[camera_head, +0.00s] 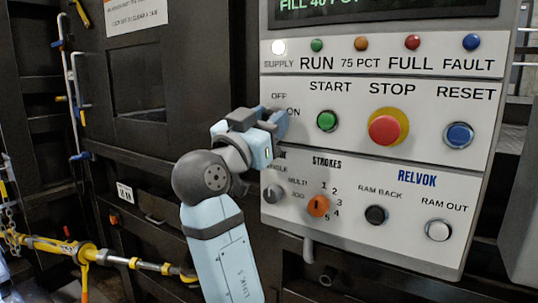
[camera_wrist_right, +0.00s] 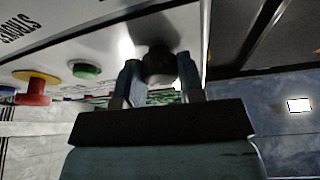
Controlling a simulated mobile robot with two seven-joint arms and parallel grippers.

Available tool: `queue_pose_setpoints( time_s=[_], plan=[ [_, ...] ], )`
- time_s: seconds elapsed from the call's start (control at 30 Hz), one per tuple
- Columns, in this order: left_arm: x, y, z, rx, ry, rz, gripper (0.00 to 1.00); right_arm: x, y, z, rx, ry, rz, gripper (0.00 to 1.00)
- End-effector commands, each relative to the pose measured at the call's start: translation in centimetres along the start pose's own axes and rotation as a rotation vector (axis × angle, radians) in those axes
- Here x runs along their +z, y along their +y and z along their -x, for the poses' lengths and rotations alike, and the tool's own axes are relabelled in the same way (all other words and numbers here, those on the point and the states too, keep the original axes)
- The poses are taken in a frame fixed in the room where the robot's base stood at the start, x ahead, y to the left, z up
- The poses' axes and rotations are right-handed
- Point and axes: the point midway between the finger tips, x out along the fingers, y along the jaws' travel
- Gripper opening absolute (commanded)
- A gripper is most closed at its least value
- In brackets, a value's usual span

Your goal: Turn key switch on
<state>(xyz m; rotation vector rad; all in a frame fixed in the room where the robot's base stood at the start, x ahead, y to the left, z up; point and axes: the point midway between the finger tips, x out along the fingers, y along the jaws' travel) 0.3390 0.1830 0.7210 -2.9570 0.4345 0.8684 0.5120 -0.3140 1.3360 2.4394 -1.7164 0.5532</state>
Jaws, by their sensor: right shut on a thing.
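The key switch sits at the OFF/ON labels on the grey control panel (camera_head: 365,75); in the head view my right gripper (camera_head: 277,122) covers it. In the right wrist view a dark round knob, the key switch (camera_wrist_right: 158,64), is between the two fingers of my right gripper (camera_wrist_right: 157,82), which is shut on it. Which way the key points cannot be told. The ON label shows just right of the fingers and OFF above them. My left gripper is in neither view.
Right of the gripper are the green START button (camera_head: 326,121), the red STOP button (camera_head: 384,130) and the blue RESET button (camera_head: 458,135). Below are the grey mode knob (camera_head: 273,193) and the orange strokes knob (camera_head: 318,205). The white SUPPLY lamp (camera_head: 279,47) looks lit.

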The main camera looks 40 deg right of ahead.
Motion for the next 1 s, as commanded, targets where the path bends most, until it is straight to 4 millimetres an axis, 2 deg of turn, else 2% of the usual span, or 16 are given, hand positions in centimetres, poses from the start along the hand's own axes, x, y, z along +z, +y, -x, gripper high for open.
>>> queue_pose_setpoints(
  time_s=[0.03, 0.13, 0.4, 0.87, 0.9, 1.0],
  plan=[
    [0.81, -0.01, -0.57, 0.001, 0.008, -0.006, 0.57, 0.65, 0.08, 0.24, 0.011, -0.002, -0.026, 0.12],
    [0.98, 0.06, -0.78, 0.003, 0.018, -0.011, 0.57, 0.5, 0.04, 0.18, 0.028, -0.004, -0.07, 0.12],
    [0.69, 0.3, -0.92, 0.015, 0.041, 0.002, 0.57, 0.14, -0.05, 0.04, 0.053, -0.005, -0.137, 0.12],
    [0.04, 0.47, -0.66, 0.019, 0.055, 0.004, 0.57, -0.03, -0.07, -0.04, 0.057, -0.005, -0.147, 0.12],
    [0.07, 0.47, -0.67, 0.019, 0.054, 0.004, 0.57, -0.03, -0.06, -0.04, 0.057, -0.005, -0.147, 0.4],
    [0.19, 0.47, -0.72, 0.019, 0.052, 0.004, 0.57, -0.03, -0.07, -0.04, 0.057, -0.005, -0.147, 0.61]
  ],
)
